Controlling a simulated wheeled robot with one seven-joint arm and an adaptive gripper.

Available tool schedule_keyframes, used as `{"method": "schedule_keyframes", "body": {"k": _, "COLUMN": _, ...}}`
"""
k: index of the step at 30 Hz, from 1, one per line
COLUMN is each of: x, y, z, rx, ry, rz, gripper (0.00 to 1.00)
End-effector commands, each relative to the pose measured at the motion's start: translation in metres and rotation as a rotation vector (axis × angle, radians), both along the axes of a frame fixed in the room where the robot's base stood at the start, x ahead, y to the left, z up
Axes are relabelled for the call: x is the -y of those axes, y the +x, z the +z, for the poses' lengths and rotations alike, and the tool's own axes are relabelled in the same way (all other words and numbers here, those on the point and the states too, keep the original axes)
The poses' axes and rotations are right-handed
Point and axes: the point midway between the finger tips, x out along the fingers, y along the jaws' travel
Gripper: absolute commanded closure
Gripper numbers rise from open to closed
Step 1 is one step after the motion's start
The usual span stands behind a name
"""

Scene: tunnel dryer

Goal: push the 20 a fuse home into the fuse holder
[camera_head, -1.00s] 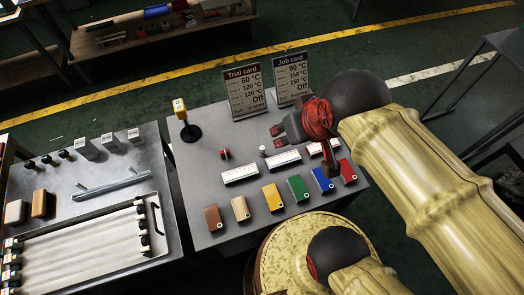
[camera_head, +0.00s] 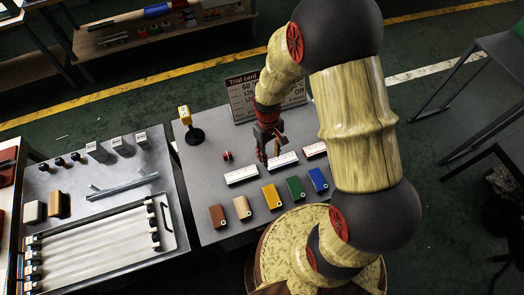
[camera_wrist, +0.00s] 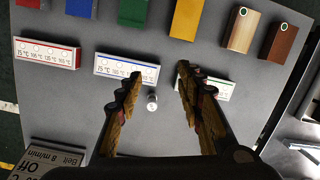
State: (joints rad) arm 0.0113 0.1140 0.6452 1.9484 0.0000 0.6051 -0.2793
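A small pale metallic cylinder (camera_wrist: 151,102), possibly the fuse, stands on the grey table (camera_wrist: 240,125). It lies between my fingertips in the wrist view. My gripper (camera_wrist: 156,80) is open and empty, pointing down with a finger on either side of the cylinder; I cannot tell the height left between them. In the head view my gripper (camera_head: 268,157) is over the middle of the table and hides the cylinder. A small red and dark piece (camera_head: 227,155) stands to its left. I cannot identify the fuse holder for certain, and no 20 A marking is readable.
White temperature strips (camera_head: 241,175) and coloured blocks, such as a yellow one (camera_head: 271,196), line the front. The trial card (camera_head: 240,96) stands behind my gripper. A yellow device on a black stand (camera_head: 185,117) is at the back left. A metal bench (camera_head: 100,178) adjoins left.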

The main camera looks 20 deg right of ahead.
Motion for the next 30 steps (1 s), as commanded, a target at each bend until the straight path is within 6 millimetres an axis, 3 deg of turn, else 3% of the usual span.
{"method": "schedule_keyframes", "body": {"k": 3, "x": 0.000, "y": 0.023, "z": -0.035, "rx": 0.036, "ry": 0.013, "rz": 0.089, "gripper": 0.63}}
{"method": "schedule_keyframes", "body": {"k": 7, "x": 0.001, "y": 0.067, "z": -0.032, "rx": 0.149, "ry": 0.017, "rz": 0.191, "gripper": 0.63}}
{"method": "schedule_keyframes", "body": {"k": 11, "x": 0.001, "y": 0.072, "z": -0.034, "rx": 0.171, "ry": 0.019, "rz": 0.243, "gripper": 0.63}}
{"method": "schedule_keyframes", "body": {"k": 23, "x": -0.001, "y": 0.072, "z": -0.067, "rx": 0.170, "ry": 0.020, "rz": 0.251, "gripper": 0.63}}
{"method": "schedule_keyframes", "body": {"k": 30, "x": -0.004, "y": 0.074, "z": -0.101, "rx": 0.169, "ry": 0.020, "rz": 0.251, "gripper": 0.63}}
